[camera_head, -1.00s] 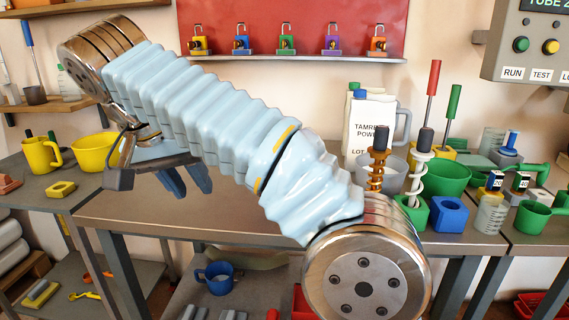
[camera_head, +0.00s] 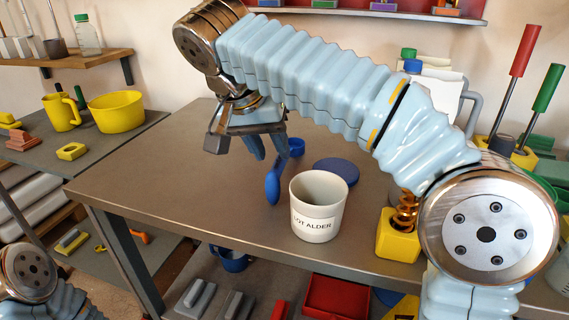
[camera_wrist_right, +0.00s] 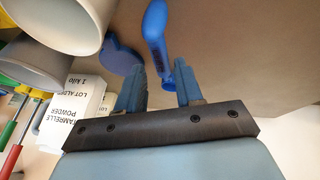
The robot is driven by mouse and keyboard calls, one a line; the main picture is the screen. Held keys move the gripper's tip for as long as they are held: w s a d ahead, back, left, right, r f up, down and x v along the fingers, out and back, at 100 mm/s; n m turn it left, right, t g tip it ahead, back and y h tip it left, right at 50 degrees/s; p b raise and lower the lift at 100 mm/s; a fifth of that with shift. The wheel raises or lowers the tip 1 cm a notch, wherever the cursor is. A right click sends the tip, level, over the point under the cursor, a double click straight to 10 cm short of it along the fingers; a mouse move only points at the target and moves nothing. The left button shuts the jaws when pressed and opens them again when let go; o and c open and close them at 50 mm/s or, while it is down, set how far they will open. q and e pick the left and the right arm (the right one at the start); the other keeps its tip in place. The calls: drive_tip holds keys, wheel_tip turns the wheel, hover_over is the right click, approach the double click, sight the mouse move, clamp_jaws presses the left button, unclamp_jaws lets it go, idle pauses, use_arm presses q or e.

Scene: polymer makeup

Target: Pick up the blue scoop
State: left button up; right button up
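The blue scoop (camera_head: 273,188) lies on the brown workbench (camera_head: 170,165), left of a white cup labelled "LOT ALDER" (camera_head: 318,210). My right gripper (camera_head: 266,146) points down over the bench at the scoop's far part. In the right wrist view the fingers (camera_wrist_right: 160,88) are open and apart, with the blue scoop (camera_wrist_right: 155,32) showing beyond and between their tips. I cannot tell whether they touch it. My left gripper is out of view.
A round blue lid (camera_head: 336,172) lies behind the cup. A yellow block with a copper spring (camera_head: 398,240) stands to the right. A powder container (camera_wrist_right: 85,110) shows in the wrist view. The left part of the bench is clear.

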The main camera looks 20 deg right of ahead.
sight(277, 162)
drive_tip(key=b+x, duration=0.1)
drive_tip(key=x, duration=0.6)
drive_tip(key=shift+f, duration=0.3)
clamp_jaws()
